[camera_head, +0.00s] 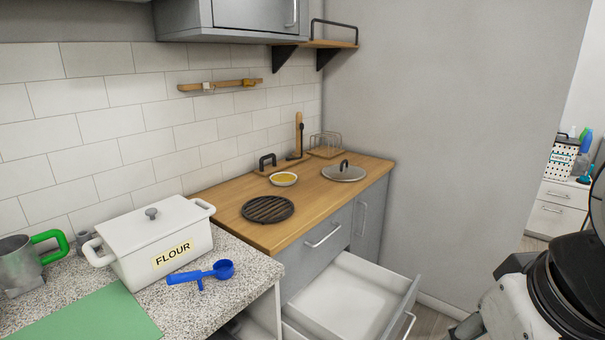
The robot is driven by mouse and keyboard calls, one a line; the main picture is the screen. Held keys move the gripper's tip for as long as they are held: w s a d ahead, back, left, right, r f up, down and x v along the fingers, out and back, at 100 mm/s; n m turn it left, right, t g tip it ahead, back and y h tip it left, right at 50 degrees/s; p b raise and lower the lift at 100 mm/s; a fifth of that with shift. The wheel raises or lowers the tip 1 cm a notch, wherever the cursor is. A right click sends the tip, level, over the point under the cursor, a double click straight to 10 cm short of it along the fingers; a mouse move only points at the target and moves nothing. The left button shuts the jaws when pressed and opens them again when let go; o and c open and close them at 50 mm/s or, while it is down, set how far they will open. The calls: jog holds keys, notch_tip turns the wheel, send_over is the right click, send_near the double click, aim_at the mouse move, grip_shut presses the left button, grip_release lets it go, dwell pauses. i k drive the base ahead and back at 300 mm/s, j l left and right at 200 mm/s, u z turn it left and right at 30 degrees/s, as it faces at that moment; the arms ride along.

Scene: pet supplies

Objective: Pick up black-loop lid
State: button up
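A round grey metal lid (344,173) with a black loop handle on top lies flat on the wooden counter, near its back right corner. The handle stands upright and the lid is uncovered from above. My arm shows only in part at the lower right edge of the picture, well to the right of the lid and apart from it. I cannot make out my gripper's fingers in this view.
A drawer (352,297) stands open below the wooden counter (316,200). Near the lid are a small yellow-filled bowl (284,179), a black round trivet (268,209) and a wire rack (325,145). A flour box (152,236) and blue scoop (203,273) stand left.

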aim_at(342, 173)
jog(key=i+l+u, duration=0.2)
jog(key=u, duration=0.2)
jog(key=i+l+u, duration=0.45)
jog(key=l, duration=0.25)
jog(key=i+l+u, duration=0.1)
jog(key=i+l, duration=0.3)
jog(key=l, duration=0.25)
jog(key=i+l+u, duration=0.15)
jog(key=l, duration=0.25)
jog(key=i+l+u, duration=0.1)
jog(key=l, duration=0.25)
jog(key=i+l+u, duration=0.1)
jog(key=l, duration=0.25)
jog(key=i+l, duration=0.15)
jog(key=l, duration=0.25)
jog(key=i+l, duration=0.15)
jog(key=l, duration=0.2)
jog(key=i+l, duration=0.15)
jog(key=l, duration=0.25)
jog(key=i+l, duration=0.1)
jog(key=l, duration=0.3)
jog(key=i+l, duration=0.15)
jog(key=l, duration=0.25)
